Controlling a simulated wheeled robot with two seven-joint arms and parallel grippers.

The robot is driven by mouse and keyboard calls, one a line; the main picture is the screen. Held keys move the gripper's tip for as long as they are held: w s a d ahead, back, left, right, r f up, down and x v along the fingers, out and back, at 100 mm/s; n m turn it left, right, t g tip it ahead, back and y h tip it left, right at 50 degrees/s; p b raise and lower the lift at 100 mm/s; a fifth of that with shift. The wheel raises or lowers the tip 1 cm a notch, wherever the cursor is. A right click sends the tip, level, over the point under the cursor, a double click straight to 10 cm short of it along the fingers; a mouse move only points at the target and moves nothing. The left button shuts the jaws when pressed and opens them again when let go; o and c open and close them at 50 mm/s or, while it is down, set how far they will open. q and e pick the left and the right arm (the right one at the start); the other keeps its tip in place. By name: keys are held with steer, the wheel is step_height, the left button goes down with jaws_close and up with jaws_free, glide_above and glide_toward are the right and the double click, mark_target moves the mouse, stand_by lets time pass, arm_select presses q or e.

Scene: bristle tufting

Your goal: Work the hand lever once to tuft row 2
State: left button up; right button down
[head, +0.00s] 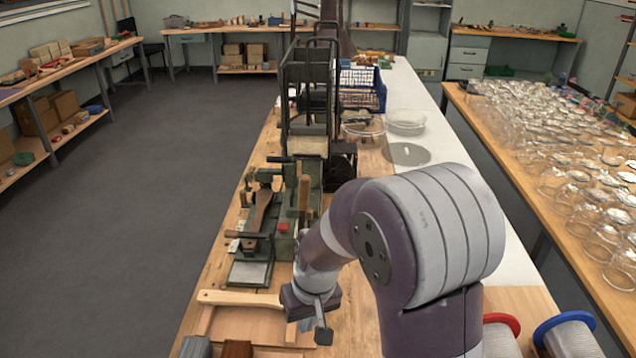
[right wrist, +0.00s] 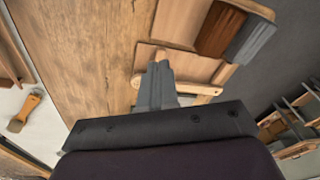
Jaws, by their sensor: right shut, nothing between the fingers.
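A green and dark metal tufting machine (head: 307,170) stands on the wooden bench in the head view. An upright wooden handle (head: 304,193), which looks like the hand lever, rises from its near side. To its left a dark brown brush block (head: 263,208) sits in a fixture. My right gripper (head: 322,335) is well in front of the machine, apart from the lever, above the near bench. In the right wrist view its fingers (right wrist: 157,82) are together and empty, over a wooden board. My left gripper is not in view.
A long-handled wooden board (head: 240,299) lies on the near bench. Brown and grey blocks (right wrist: 220,30) show in the right wrist view. Red and blue rimmed spools (head: 567,335) stand at the near right. A blue crate (head: 362,88) and glass dishes (head: 406,118) stand farther back.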

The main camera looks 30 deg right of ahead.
steer(key=w+d+r+m+t+y+p, duration=0.1)
steer(key=w+d+r+t+p, duration=0.1)
steer(key=w+d+r, duration=0.45)
steer(key=w+d+r+m+t+p, duration=0.1)
steer(key=w+d+r+t+p, duration=0.15)
steer(key=w+d, duration=0.6)
steer(key=w+d+r+m+t+y+p, duration=0.1)
steer(key=w+d+r+m+p, duration=0.1)
steer(key=w+d+r, duration=0.5)
arm_select(q)
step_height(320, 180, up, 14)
steer(key=p, duration=0.6)
arm_select(e)
steer(key=s+a+x, duration=0.1)
steer(key=x, duration=1)
steer(key=shift+w+a+f, duration=0.15)
steer(key=shift+f, duration=0.4)
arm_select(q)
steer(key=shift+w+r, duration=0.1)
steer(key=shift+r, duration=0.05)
